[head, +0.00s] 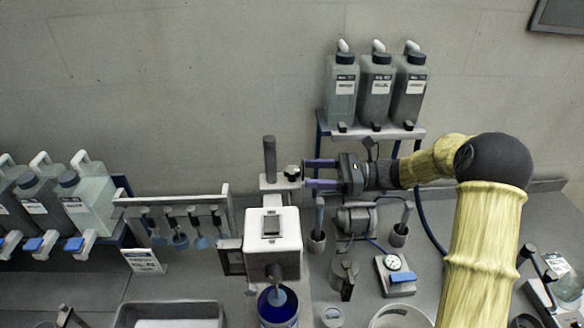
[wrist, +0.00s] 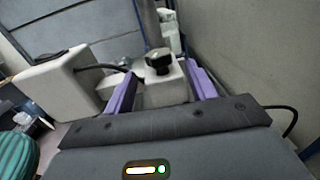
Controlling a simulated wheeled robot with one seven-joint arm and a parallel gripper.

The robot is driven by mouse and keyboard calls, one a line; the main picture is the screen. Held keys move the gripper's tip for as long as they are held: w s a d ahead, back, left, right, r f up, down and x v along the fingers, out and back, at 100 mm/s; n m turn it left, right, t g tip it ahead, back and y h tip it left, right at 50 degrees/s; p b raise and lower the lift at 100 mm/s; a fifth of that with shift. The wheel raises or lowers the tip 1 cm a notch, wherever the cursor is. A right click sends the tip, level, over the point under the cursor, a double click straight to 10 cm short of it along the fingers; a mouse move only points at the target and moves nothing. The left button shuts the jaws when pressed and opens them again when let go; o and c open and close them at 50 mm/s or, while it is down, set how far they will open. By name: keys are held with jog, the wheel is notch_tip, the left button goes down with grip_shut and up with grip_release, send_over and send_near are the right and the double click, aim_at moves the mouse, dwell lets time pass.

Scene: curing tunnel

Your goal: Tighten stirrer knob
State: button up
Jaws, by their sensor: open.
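The stirrer knob (head: 291,172) is small and black, on the white clamp block beside the stand's upright rod (head: 270,158). In the wrist view the knob (wrist: 158,60) shows dark and lobed on the pale block. The white stirrer head (head: 272,230) stands in front of it, above a blue-lined pot (head: 278,312). My gripper (head: 306,174) is open and empty, pointing left, with its purple fingertips just right of the knob. In the wrist view my gripper (wrist: 160,84) has a finger on each side of the block, with the knob lined up between them. I see no contact.
Several grey jugs stand on a rack (head: 420,132) behind my arm and more on the left. A rail (head: 175,199) with hanging paddles is left of the stirrer. A small motor (head: 356,220), cups and a dial device (head: 396,272) crowd the bench below my gripper.

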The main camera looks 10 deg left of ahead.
aim_at(293, 174)
jog(key=a, duration=0.2)
jog(key=a+p, duration=0.1)
jog(key=a, duration=0.1)
jog(key=s+a, duration=0.1)
jog(key=a, duration=0.1)
jog(key=shift+p, duration=0.4)
jog(key=c, duration=1)
jog(key=shift+d, duration=0.1)
jog(key=shift+t, duration=0.3)
jog(key=shift+m+t+b, duration=0.5)
jog(key=shift+m+t, duration=0.3)
jog(key=shift+t, duration=0.1)
jog(key=o, duration=1)
